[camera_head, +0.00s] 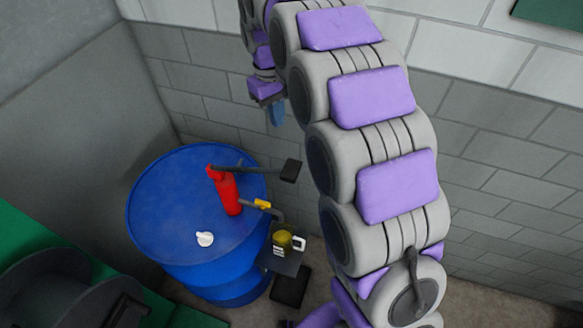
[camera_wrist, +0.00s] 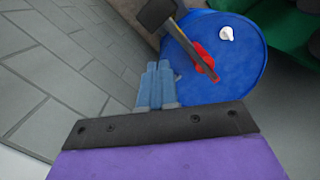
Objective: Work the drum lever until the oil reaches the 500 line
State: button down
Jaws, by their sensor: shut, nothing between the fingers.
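The blue drum (camera_head: 165,215) stands in the corner with a red pump (camera_head: 228,195) on its top. The pump's dark lever (camera_head: 245,169) sticks out to the right and ends in a black block grip (camera_head: 291,171). The lever (camera_wrist: 187,45) also shows in the wrist view. A spout with a yellow piece (camera_head: 262,203) bends down toward a jug (camera_head: 284,240) with a white handle and yellowish contents. Its lines are too small to read. My gripper (camera_head: 276,115) is shut and empty, above the lever grip and apart from it; its blue fingers (camera_wrist: 157,84) are together.
A white cap (camera_head: 205,239) lies on the drum top. The jug stands on a small dark stand (camera_head: 283,262) beside the drum. A black block (camera_head: 290,287) is low beside it. Grey block walls (camera_head: 205,105) close in behind. Green and dark equipment (camera_head: 50,290) stands at lower left.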

jog(key=shift+w+a+r, duration=0.1)
jog(key=shift+r, duration=1.55)
dwell(0.3)
jog(key=s+d+f+m+b, duration=0.2)
jog(key=s+d+f+b, duration=0.3)
jog(key=s, duration=0.4)
jog(key=s+d+f+m+b, duration=0.2)
jog(key=s+d+f+b, duration=0.1)
jog(key=s+d, duration=0.45)
jog(key=s+d+f+m+b, duration=0.1)
jog(key=s+d+f+b, duration=0.1)
jog(key=s+f, duration=0.4)
jog(key=s+d+f+m+b, duration=0.2)
jog(key=s+f+b, duration=0.2)
jog(key=s, duration=0.9)
notch_tip(320, 180, down, 3)
jog(key=shift+d+f+g+y, duration=0.1)
jog(key=shift+d+g+y, duration=0.05)
jog(key=shift+g+y, duration=0.25)
jog(key=c, duration=1.8)
grip_release()
jog(key=shift+c, duration=0.2)
